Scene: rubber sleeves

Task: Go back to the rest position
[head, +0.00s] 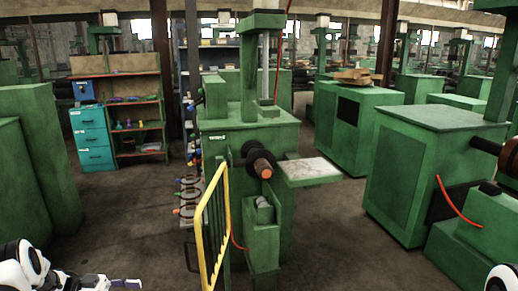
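Parts of my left arm show in the bottom left corner, white and black, cut off by the lower edge. A small white part of my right arm shows in the bottom right corner. A green machine (280,130) stands in the middle. A dark roller with a brown sleeve-like part and an orange end (264,169) sticks out of its front. A similar dark and brown roller (508,160) shows at the right edge.
A yellow railing (213,228) stands in front of the middle machine. A flat pale plate (308,170) juts out to its right. A teal drawer cabinet (92,138) and shelves (136,112) stand at back left. Green machines (415,170) line the right. Floor at lower left is clear.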

